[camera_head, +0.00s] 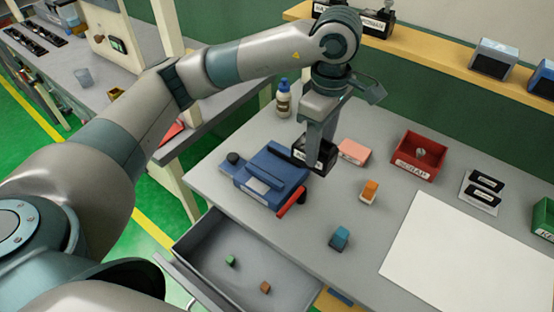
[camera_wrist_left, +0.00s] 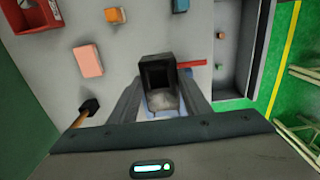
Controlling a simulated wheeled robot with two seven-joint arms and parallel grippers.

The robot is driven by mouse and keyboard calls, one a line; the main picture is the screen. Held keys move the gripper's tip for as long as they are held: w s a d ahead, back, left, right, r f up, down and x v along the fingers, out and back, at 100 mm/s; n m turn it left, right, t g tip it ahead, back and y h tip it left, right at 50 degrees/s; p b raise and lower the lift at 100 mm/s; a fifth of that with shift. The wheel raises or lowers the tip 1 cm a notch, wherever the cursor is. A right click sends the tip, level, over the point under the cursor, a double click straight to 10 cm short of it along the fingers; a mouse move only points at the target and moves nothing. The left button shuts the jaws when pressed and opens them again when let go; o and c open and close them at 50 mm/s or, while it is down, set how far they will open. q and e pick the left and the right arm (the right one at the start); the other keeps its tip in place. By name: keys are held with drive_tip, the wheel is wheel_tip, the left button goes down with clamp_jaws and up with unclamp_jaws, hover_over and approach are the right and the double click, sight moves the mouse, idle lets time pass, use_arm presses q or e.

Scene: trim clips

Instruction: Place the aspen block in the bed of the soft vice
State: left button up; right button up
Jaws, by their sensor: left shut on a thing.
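The blue soft vice (camera_head: 262,183) sits on the left of the grey table, with a black knob and a red bar. My left gripper (camera_head: 318,148) points down at the vice's right end. Its fingers are shut on a black labelled box (camera_head: 316,160). In the left wrist view this box (camera_wrist_left: 157,72) shows a dark hollow and a pale grey patch between the fingertips. A blue part of the vice shows just below it. No block is plainly marked as aspen. I cannot tell whether the pale patch is a block. My right gripper is not in view.
An open drawer (camera_head: 210,248) holds a green and a brown cube. A pink block (camera_head: 354,151), an orange block (camera_head: 370,189), a blue block (camera_head: 340,237) and a red scrap tray (camera_head: 421,157) stand right of the vice. A white sheet (camera_head: 470,255) covers the right. A bottle (camera_head: 283,98) stands behind.

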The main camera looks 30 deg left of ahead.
use_arm(q)
drive_tip(key=w+a+f+p, duration=0.2)
drive_tip(key=a+f+p, duration=0.3)
drive_tip(key=a, duration=0.6)
drive_tip(key=shift+f, duration=0.8)
drive_tip(key=shift+w, duration=0.1)
drive_tip(key=shift+f+p, duration=0.35)
drive_tip(key=shift+p, duration=0.05)
wheel_tip(320, 180, down, 3)
drive_tip(key=shift+r+p, duration=0.1)
drive_tip(key=shift+p, duration=0.75)
drive_tip(key=shift+f, duration=0.2)
drive_tip(key=shift+f, duration=0.15)
